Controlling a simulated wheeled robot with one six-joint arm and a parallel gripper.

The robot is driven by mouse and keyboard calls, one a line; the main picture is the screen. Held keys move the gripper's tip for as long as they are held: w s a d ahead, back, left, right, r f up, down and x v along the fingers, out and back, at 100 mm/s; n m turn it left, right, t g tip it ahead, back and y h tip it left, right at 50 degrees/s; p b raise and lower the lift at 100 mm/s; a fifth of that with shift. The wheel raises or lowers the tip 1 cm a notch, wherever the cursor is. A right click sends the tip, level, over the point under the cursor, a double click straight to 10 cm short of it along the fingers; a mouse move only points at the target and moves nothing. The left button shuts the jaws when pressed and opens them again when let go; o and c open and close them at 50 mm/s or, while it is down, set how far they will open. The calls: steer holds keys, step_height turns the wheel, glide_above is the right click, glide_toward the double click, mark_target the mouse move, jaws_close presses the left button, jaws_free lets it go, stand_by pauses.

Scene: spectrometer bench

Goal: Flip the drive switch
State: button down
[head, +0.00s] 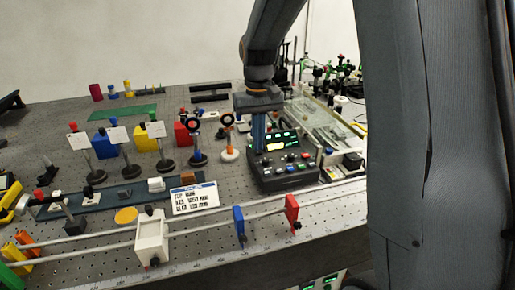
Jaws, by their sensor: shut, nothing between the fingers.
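My gripper (258,138) points straight down with its fingers shut and empty. Its tips are at the left back part of a dark control box (263,184). The box has a green-lit display (282,141) and several coloured buttons and knobs on its face. I cannot tell whether the fingertips touch the box. The drive switch cannot be picked out at this size. The gripper hides part of the box's left side.
A rail in front of the box carries a white block (152,238), a blue plate (239,224) and a red plate (292,210). A label card (194,198) lies to the left. Posts with white cards (117,136) and round mounts stand further left. Glassy equipment (325,125) lies right.

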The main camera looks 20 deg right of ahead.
steer(key=shift+r+p, duration=2.35)
steer(key=shift+r, duration=0.65)
steer(key=shift+r, duration=0.15)
